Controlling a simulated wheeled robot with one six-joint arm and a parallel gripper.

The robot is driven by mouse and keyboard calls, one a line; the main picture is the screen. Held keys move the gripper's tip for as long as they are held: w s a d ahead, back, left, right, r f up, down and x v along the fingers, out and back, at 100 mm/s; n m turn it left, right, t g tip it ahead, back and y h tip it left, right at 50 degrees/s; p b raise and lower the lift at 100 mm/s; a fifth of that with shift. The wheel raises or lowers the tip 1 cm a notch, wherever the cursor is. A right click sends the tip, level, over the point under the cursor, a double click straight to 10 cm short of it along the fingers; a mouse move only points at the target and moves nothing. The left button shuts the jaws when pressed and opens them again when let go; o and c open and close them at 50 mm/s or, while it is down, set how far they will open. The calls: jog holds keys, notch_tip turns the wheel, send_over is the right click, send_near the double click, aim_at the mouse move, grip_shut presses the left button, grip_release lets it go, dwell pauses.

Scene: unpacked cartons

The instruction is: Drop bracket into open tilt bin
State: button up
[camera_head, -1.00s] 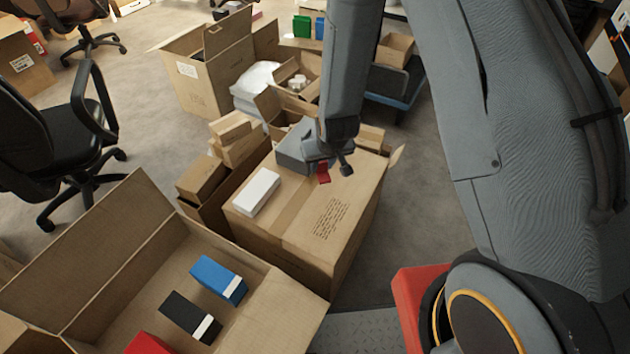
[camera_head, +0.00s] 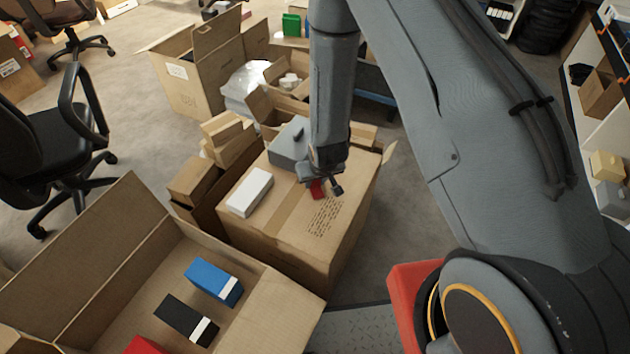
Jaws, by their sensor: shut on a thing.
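A small red bracket (camera_head: 317,189) is held in my gripper (camera_head: 322,187), which is shut on it. My gripper hangs over the top of a large closed carton (camera_head: 285,235); I cannot tell how far above the carton the bracket is. A grey bin (camera_head: 287,147) sits at the back of that carton's top, just left of and behind my gripper. It looks like the tilt bin. My wrist hides its right part, and its inside is hard to make out.
A white box (camera_head: 250,192) lies on the carton's left side. An open carton (camera_head: 255,310) at front left holds a blue box (camera_head: 214,282), a black box (camera_head: 186,319) and a red box. More open cartons stand behind. An office chair (camera_head: 50,125) is at left.

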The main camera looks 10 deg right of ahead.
jog(key=shift+f, duration=0.15)
jog(key=o, duration=1)
jog(key=v, duration=1.2)
jog(key=shift+r, duration=0.25)
jog(key=s+d+r+m+g, duration=0.2)
jog(key=s+d+r, duration=0.7)
jog(key=r, duration=0.2)
jog(key=s+d+r+m+g+h, duration=0.1)
jog(key=s+d+r+m+g, duration=0.1)
jog(key=s+d+r, duration=0.6)
notch_tip(320, 180, up, 4)
jog(key=shift+s+d+r+m, duration=0.2)
jog(key=shift+s+d+m, duration=0.2)
jog(key=shift+d, duration=0.15)
jog(key=o, duration=0.4)
jog(key=shift+s+r, duration=0.15)
jog(key=shift+s, duration=0.15)
